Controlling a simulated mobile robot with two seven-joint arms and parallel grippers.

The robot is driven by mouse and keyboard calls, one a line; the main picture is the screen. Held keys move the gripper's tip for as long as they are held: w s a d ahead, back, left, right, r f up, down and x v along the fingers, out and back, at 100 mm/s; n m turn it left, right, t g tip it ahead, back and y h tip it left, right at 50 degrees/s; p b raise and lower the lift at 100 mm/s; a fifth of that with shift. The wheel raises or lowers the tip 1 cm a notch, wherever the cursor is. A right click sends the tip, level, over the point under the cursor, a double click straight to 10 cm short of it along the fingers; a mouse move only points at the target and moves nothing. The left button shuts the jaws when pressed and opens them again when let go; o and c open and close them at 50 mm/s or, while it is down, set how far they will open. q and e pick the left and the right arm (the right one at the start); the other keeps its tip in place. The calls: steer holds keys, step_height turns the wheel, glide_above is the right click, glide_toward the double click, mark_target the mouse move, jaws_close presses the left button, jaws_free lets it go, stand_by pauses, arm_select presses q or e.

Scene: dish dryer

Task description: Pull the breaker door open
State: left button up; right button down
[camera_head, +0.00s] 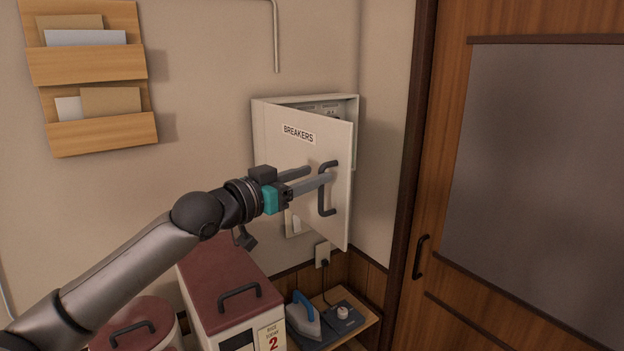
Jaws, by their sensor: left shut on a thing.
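The breaker door (290,155) is a pale panel labelled "BREAKERS" on a wall-mounted breaker box (352,108). The door stands partly open, swung out from the box, with its hinge side at the left. Part of the box's inside shows above the door's top edge. A dark bar handle (324,207) is fixed near the door's right edge. My left gripper (324,176) reaches in from the left and is shut on the upper part of the handle. Its fingers hide a little of the handle and door. My right gripper is not in view.
Below the door stand a red-lidded bin (215,277) and an iron (302,313) on a low shelf (362,325). A wooden door (422,190) with a large panel is at the right. A letter rack (100,135) hangs at the upper left.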

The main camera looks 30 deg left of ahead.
arm_select(q)
steer(key=shift+o, duration=0.3)
steer(key=b+v, duration=0.4)
steer(key=v, duration=1.1)
steer(key=shift+s, duration=0.2)
stand_by(0.8)
